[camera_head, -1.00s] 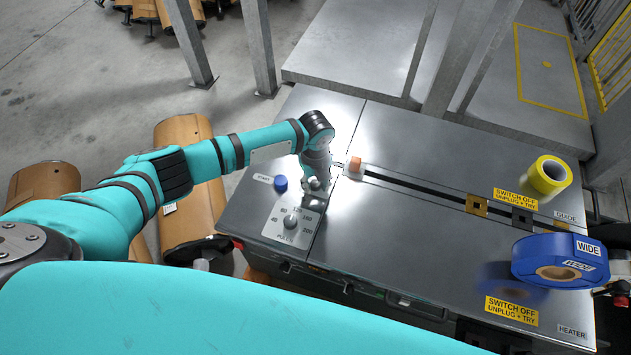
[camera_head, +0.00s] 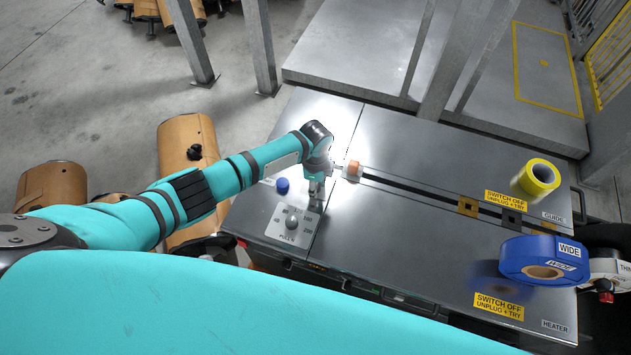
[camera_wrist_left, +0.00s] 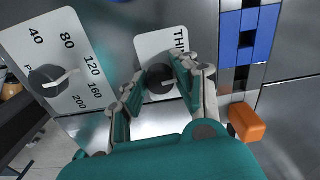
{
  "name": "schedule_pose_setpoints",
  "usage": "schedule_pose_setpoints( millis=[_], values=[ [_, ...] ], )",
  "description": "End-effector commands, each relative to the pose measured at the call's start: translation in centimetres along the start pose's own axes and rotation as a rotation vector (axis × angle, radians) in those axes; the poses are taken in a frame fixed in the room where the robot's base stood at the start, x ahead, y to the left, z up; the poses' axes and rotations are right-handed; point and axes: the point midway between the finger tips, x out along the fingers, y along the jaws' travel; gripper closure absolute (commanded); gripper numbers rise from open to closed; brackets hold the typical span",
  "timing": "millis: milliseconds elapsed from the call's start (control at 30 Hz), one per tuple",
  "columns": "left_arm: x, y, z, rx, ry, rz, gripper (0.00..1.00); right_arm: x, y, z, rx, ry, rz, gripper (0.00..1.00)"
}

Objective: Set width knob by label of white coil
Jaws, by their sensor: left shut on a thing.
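In the left wrist view a black width knob (camera_wrist_left: 157,84) sits on a white plate (camera_wrist_left: 167,42) whose lettering starts "THI"; the rest is hidden by my fingers. My left gripper (camera_wrist_left: 150,92) is shut on this knob, one finger on each side. In the head view my left gripper (camera_head: 315,192) is low over the machine top and hides the knob. A white coil (camera_head: 608,266) is partly in view at the right edge, with a label starting "THI" cut off. A blue coil (camera_head: 520,257) beside it reads WIDE.
A second dial (camera_wrist_left: 48,80), numbered 40 to 200, lies beside the knob. A yellow coil (camera_head: 540,177) stands at the right. The machine top (camera_head: 400,230) is mostly clear.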

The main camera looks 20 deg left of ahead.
Motion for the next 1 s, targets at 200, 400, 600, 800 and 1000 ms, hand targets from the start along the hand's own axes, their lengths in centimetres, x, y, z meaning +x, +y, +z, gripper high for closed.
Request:
schedule_pose_setpoints(
  millis=[200, 400, 600, 800, 1000],
  values=[
    [-0.3, 0.0, 0.0, -0.207, 0.000, 0.000, 1.00, -1.5, 0.1, -0.1, 0.000, 0.000, 0.000, 0.38],
    [-0.3, -0.1, 0.0, -0.388, 0.000, 0.000, 1.00, -2.3, 0.1, -0.2, -0.001, 0.000, 0.001, 0.38],
    [-0.3, -0.1, 0.0, -0.536, 0.001, -0.002, 1.00, -3.0, 0.2, -0.2, -0.001, 0.000, 0.002, 0.38],
    [-0.2, -0.1, 0.1, -0.640, -0.001, -0.003, 1.00, -3.4, 0.3, -0.3, -0.002, 0.000, 0.002, 0.38],
    [-0.2, -0.2, 0.0, -0.696, 0.000, -0.003, 1.00, -3.6, 0.3, -0.3, -0.002, 0.000, 0.002, 0.38]
  ],
)
